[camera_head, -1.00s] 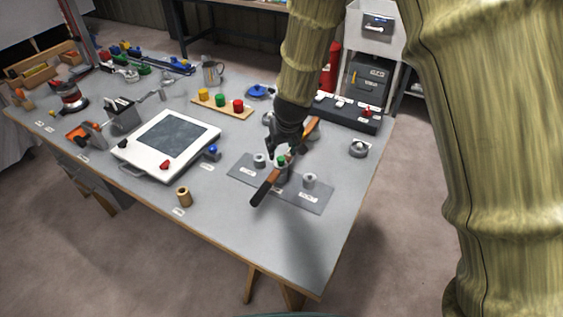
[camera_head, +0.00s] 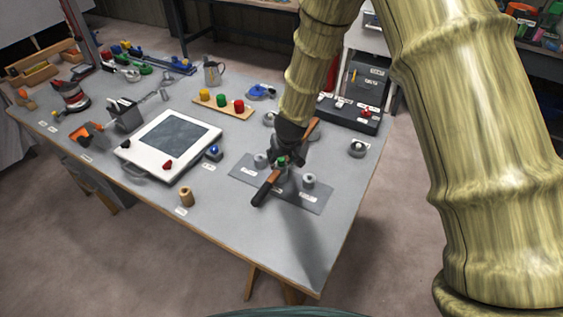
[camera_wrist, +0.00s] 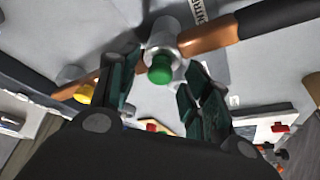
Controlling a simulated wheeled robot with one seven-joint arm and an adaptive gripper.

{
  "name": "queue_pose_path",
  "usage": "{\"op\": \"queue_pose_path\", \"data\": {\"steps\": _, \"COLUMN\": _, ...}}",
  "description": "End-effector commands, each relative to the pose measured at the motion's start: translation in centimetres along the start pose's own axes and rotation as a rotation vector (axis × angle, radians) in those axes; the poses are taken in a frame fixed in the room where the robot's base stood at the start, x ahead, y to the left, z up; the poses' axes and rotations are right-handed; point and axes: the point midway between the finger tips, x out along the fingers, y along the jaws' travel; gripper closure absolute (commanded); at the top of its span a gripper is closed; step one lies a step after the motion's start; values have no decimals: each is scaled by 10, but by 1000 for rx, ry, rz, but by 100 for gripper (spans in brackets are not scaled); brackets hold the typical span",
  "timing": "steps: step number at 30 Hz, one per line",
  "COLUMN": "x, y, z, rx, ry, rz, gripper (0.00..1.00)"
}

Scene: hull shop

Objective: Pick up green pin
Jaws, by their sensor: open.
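The green pin (camera_wrist: 160,70) has a rounded green top and stands in a grey metal holder (camera_wrist: 163,38), seen in the wrist view. In the head view the green pin (camera_head: 281,161) shows as a small green spot below my gripper (camera_head: 279,158), over the dark grey mat (camera_head: 310,198). In the wrist view my gripper (camera_wrist: 155,92) is open, with one dark green finger on each side of the pin's top. I see gaps between the fingers and the pin. The pin's lower part is hidden in the holder.
A tool with a brown bar and dark handle (camera_head: 265,188) lies close by the green pin. Grey holders flank it, one at the right (camera_head: 309,181). A wooden strip (camera_head: 213,104) with yellow, green and red knobs lies behind. The table's front right is clear.

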Motion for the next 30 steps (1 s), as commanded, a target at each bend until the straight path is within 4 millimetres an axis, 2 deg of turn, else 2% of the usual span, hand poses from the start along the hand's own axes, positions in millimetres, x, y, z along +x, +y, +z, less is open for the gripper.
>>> {"op": "queue_pose_path", "data": {"steps": 11, "x": 5, "y": 0, "z": 0, "rx": 0, "ry": 1, "rz": 0, "gripper": 52}}
{"op": "queue_pose_path", "data": {"steps": 18, "x": 5, "y": 0, "z": 0, "rx": 0, "ry": 0, "rz": 0, "gripper": 95}}
{"op": "queue_pose_path", "data": {"steps": 19, "x": 5, "y": 0, "z": 0, "rx": 0, "ry": 1, "rz": 0, "gripper": 99}}
{"op": "queue_pose_path", "data": {"steps": 30, "x": 3, "y": 0, "z": -1, "rx": 0, "ry": 1, "rz": 1, "gripper": 100}}
